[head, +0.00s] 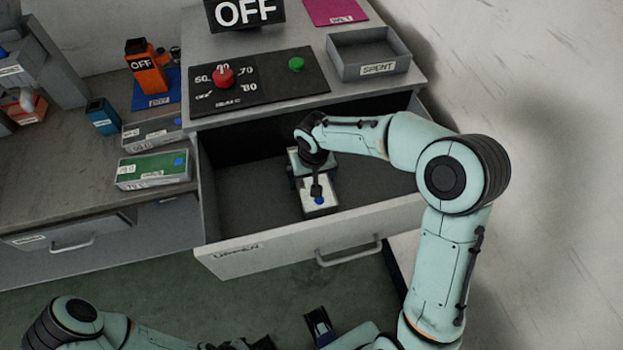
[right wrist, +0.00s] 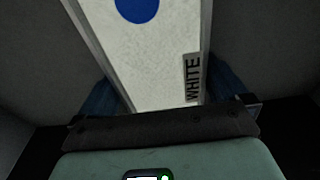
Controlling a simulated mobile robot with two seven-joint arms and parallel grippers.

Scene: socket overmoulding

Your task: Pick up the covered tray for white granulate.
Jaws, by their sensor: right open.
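The covered tray for white granulate (head: 320,208) lies in the open drawer, with a pale lid and a blue dot. In the right wrist view the tray (right wrist: 140,65) shows its blue dot and a label reading WHITE. My right gripper (head: 317,187) reaches down over the tray from above. In the right wrist view its blue fingers (right wrist: 165,85) are open, one on each side of the tray; whether they touch it I cannot tell. My left arm is at the bottom left of the head view, and its gripper (head: 245,343) is mostly cut off.
The drawer (head: 290,245), marked UPPER, is pulled out; its floor is bare around the tray. Above it are a control panel (head: 258,85) and a tray marked SPENT (head: 372,69). A green-topped tray (head: 153,168) stands on the left bench.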

